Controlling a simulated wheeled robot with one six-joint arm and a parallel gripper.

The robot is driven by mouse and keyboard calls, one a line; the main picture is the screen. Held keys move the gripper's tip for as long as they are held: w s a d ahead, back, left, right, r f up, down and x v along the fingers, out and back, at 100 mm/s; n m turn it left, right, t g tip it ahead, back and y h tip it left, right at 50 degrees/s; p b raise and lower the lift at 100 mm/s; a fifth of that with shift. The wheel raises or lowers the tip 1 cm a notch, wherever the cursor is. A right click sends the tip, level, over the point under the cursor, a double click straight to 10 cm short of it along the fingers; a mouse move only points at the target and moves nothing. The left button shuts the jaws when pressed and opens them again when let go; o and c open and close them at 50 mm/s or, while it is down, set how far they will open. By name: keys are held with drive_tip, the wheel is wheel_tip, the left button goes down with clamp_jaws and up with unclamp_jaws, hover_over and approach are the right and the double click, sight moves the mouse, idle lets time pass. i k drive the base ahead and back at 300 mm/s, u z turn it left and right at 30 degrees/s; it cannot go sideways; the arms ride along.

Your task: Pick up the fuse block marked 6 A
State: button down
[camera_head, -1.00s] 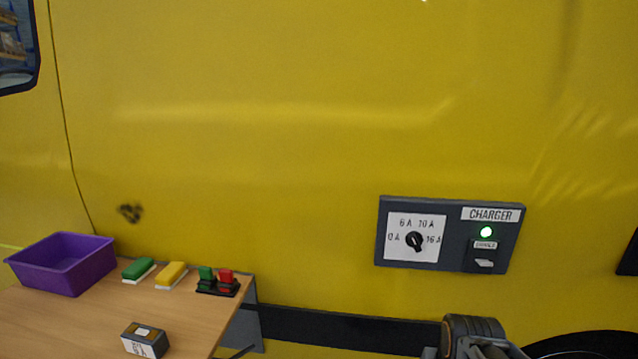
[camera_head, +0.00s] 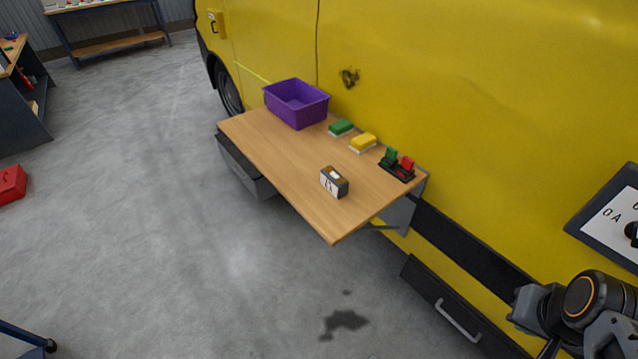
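A small dark fuse block (camera_head: 334,182) with a white label on its front stands on the wooden fold-out table (camera_head: 270,150), near the table's front right. Its marking is too small to read surely. Part of my arm shows at the lower right, well right of the table and apart from the block. My gripper's fingertips cannot be made out there, so I cannot tell whether it is open or shut.
A purple bin (camera_head: 297,104), a green block (camera_head: 341,127), a yellow block (camera_head: 363,142) and a black holder with green and red pieces (camera_head: 397,165) line the table's van side. The yellow van (camera_head: 480,120) stands behind. The charger panel (camera_head: 610,220) is cut off at right. Grey floor is open in front.

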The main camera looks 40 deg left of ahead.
sight(336, 183)
drive_tip(key=u, duration=1.4)
drive_tip(key=k, duration=0.8)
drive_tip(key=z, duration=0.45)
drive_tip(key=i, duration=1.5)
drive_tip(key=u, duration=0.95)
drive_tip(key=i, duration=0.3)
drive_tip(key=u, duration=0.3)
